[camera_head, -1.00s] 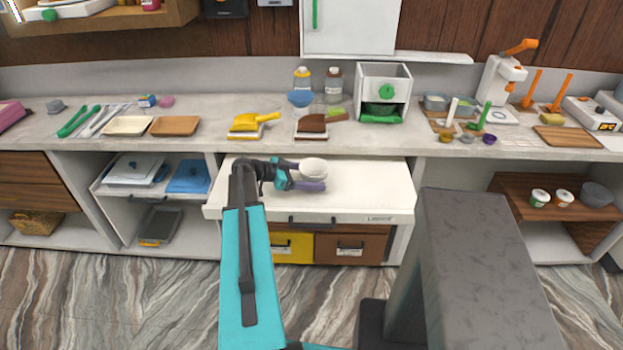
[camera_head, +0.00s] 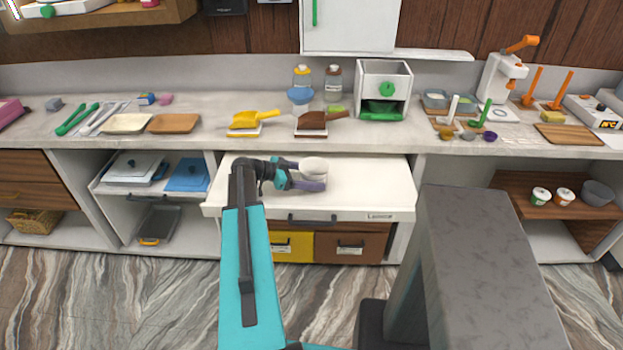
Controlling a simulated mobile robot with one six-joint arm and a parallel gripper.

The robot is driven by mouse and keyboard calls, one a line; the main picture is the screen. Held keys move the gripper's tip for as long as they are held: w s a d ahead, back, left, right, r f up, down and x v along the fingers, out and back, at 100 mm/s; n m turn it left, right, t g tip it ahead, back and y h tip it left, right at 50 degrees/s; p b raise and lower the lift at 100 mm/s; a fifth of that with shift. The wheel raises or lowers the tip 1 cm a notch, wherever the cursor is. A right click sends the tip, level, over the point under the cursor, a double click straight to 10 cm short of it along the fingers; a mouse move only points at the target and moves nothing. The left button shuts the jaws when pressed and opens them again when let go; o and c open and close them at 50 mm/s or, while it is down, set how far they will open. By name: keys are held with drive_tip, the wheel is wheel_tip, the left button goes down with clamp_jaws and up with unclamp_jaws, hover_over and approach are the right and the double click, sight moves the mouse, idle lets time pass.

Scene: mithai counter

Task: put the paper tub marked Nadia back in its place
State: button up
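A white round tub (camera_head: 314,164) is between the two fingers of my gripper (camera_head: 308,175), over the white pulled-out surface below the counter. The fingers appear to touch it on both sides, and the lower purple finger hides part of its side. No writing on this tub can be read.
A grey bowl (camera_head: 598,193) stands right of the two shelf tubs. The white pulled-out surface (camera_head: 375,190) is bare around my gripper. The counter above holds scoops, a white box with a green knob (camera_head: 385,85), jars and tools. A yellow drawer (camera_head: 291,247) is below.

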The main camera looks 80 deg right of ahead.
drive_tip(key=shift+f, duration=0.15)
drive_tip(key=o, duration=1.2)
drive_tip(key=shift+o, duration=0.2)
drive_tip(key=b+v, duration=0.4)
drive_tip(key=v, duration=0.9)
drive_tip(key=shift+w+a, duration=0.2)
drive_tip(key=shift+w, duration=0.15)
